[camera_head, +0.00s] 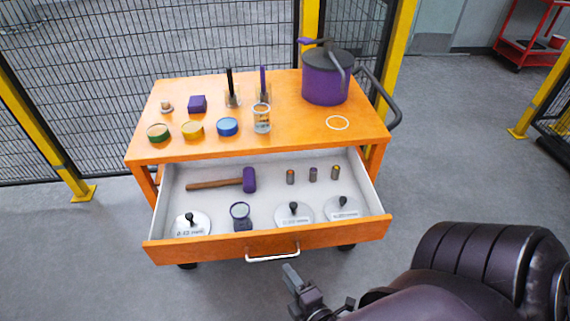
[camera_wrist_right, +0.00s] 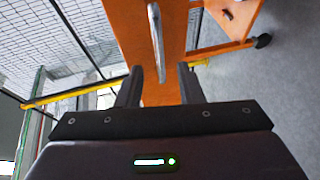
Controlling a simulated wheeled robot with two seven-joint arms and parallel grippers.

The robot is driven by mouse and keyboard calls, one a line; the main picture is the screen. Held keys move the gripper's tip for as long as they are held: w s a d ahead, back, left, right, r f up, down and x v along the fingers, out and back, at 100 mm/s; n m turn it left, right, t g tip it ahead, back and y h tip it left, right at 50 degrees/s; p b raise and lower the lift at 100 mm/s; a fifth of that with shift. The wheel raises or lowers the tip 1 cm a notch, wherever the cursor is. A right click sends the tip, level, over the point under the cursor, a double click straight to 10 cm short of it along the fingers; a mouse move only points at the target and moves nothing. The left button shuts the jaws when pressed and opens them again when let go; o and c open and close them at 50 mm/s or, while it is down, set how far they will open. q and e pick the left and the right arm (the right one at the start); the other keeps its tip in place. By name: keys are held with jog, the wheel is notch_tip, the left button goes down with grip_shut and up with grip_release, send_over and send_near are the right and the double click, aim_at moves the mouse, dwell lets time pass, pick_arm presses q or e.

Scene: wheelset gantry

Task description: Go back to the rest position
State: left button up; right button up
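My right gripper (camera_head: 290,272) is just in front of the open drawer (camera_head: 160,251) of the orange cart. In the right wrist view its two fingers (camera_wrist_right: 159,80) stand apart with nothing clamped between them. The silver drawer handle (camera_head: 272,257) is close to the fingertips. In the right wrist view the handle (camera_wrist_right: 156,35) lines up with the gap between the fingers; the exact distance is unclear. My left gripper is not in view.
The drawer holds a purple-headed mallet (camera_head: 249,180), a magnifier (camera_head: 240,212), several small cylinders and lidded discs. The cart top (camera_head: 290,130) carries a purple pot (camera_head: 325,83), jars and tins. Yellow-posted mesh fencing (camera_head: 170,40) stands behind.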

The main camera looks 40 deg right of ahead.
dwell(0.5)
jog(key=s+d+f+m+g+y, duration=0.1)
jog(key=s+f+m+g, duration=0.25)
jog(key=f, duration=0.85)
jog(key=s+d+f+m+g, duration=0.1)
jog(key=s+f+m+g, duration=0.25)
jog(key=f, duration=0.85)
jog(key=s+a+f+m+g+y, duration=0.1)
jog(key=s+a+f+m+g, duration=0.2)
jog(key=s+f+m+g, duration=0.3)
jog(key=s+f+g, duration=0.1)
jog(key=s+f, duration=0.4)
jog(key=s, duration=0.3)
jog(key=shift+s+f+g, duration=0.25)
jog(key=shift+f+g, duration=0.05)
jog(key=shift+f, duration=0.05)
